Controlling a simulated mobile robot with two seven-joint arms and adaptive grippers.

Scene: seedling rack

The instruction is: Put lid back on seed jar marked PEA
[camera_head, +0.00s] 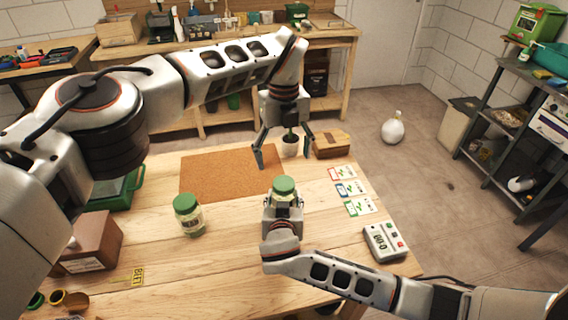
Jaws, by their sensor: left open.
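A glass jar (285,197) with a green lid (284,185) stands upright near the middle of the table. My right gripper (283,204) is around this jar from the near side, its fingers against the glass. The lid sits on top of the jar; whether it is fully seated cannot be told. My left gripper (284,160) hangs down with its fingers spread and empty, above and behind the jar, apart from the lid. A second jar (190,222) with a green lid (185,202) stands to the left. The jar markings are too small to read.
A cork mat (225,174) lies behind the jars. Seed packets (350,190), a digital timer (385,241) and a small cardboard box (331,145) are at the right. A brown box (92,240) and small pots (76,300) are at the left. Wood between the jars is clear.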

